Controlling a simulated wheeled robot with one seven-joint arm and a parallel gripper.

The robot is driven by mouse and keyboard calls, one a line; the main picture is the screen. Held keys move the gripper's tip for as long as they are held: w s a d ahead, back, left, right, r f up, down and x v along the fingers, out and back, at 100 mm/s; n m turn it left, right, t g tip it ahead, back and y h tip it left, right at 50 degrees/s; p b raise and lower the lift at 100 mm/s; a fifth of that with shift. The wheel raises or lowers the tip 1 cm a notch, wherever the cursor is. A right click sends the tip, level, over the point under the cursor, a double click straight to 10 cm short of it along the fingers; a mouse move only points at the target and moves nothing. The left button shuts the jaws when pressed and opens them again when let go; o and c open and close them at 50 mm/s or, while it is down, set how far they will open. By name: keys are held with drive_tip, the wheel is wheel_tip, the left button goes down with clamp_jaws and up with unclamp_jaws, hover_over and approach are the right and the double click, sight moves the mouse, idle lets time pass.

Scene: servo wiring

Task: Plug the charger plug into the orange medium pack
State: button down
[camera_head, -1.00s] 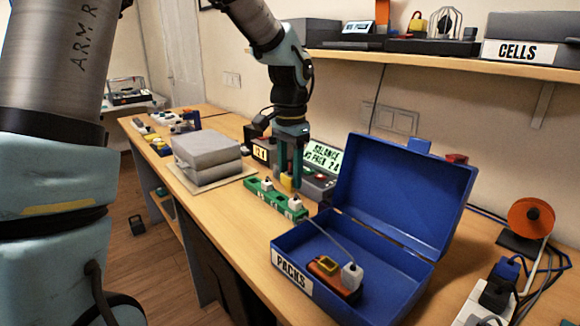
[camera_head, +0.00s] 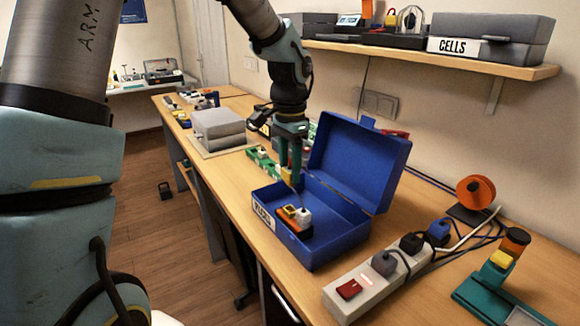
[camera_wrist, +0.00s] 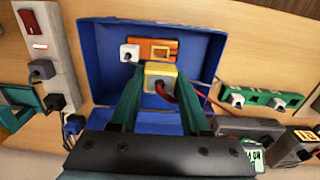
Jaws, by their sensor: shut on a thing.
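My gripper (camera_head: 291,176) is shut on the yellow charger plug (camera_wrist: 160,78), which has a red cable. The plug also shows between the fingers in the head view (camera_head: 288,180). The orange medium pack (camera_head: 293,226) lies inside the open blue case (camera_head: 335,238). In the wrist view the orange pack (camera_wrist: 146,45) has a yellow-rimmed socket, with a white plug (camera_wrist: 129,53) at its left end. The held plug is above the case, near the yellow-rimmed socket. The wrist view cannot show whether they touch; the head view shows the plug apart from and above the pack.
The case's raised blue lid (camera_head: 362,160) stands behind my gripper. A green socket strip (camera_head: 262,160) with white plugs lies beyond the case. A power strip (camera_head: 365,285) with plugs and cables is at the front right. A grey box (camera_head: 218,128) stands farther back.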

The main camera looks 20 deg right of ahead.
idle(0.3)
drive_tip(key=shift+f+b, duration=1.65)
drive_tip(key=shift+f, duration=1.3)
drive_tip(key=shift+f+b, duration=0.35)
drive_tip(key=shift+f, duration=0.95)
drive_tip(key=shift+c, duration=1.5)
unclamp_jaws()
drive_tip(key=shift+r, duration=0.1)
wheel_tip(320, 180, up, 11)
drive_tip(key=shift+f+b, duration=0.15)
drive_tip(key=shift+b, duration=0.8)
